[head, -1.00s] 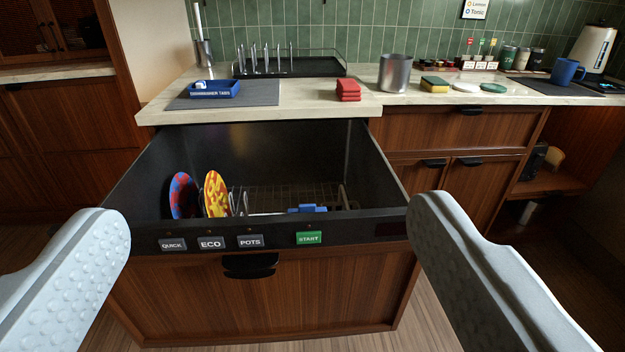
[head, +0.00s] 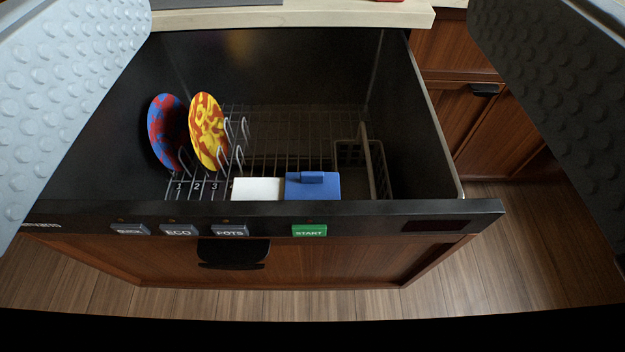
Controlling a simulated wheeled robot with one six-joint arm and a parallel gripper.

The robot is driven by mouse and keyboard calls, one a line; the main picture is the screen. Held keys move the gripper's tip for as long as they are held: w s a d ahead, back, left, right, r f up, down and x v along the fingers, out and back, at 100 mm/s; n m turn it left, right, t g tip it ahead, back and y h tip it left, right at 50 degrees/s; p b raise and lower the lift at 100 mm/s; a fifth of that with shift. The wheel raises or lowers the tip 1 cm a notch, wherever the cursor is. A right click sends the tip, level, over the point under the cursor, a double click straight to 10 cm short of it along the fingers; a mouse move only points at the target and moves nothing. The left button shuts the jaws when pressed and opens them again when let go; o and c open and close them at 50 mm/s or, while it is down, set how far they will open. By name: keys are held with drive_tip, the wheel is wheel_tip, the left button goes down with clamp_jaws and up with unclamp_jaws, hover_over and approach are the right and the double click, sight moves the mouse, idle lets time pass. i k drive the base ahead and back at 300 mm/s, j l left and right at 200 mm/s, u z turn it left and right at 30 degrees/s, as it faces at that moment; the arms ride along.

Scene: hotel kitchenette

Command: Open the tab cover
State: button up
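The tab cover is a blue lid (head: 312,187) with a small raised blue tab, lying flat just inside the front wall of the open dishwasher drawer (head: 400,215). A white flat panel (head: 257,189) sits directly to its left. My gripper (head: 312,60) is open and empty. Its two fingers show at the upper left and upper right edges, wide apart, and it touches nothing that I can see. The blue lid lies between and below the fingers in the picture.
A blue-red plate (head: 166,132) and a yellow-red plate (head: 208,131) stand in the numbered wire rack. An empty cutlery basket (head: 350,155) is at the right. The green START button (head: 309,231) and grey buttons line the front. The counter edge (head: 370,14) is behind.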

sight(302, 185)
drive_tip(key=j+z, duration=0.5)
drive_tip(key=j, duration=0.15)
drive_tip(key=k+j+z, duration=0.5)
drive_tip(key=j, duration=0.2)
drive_tip(key=i+j, duration=0.05)
drive_tip(key=i, duration=0.05)
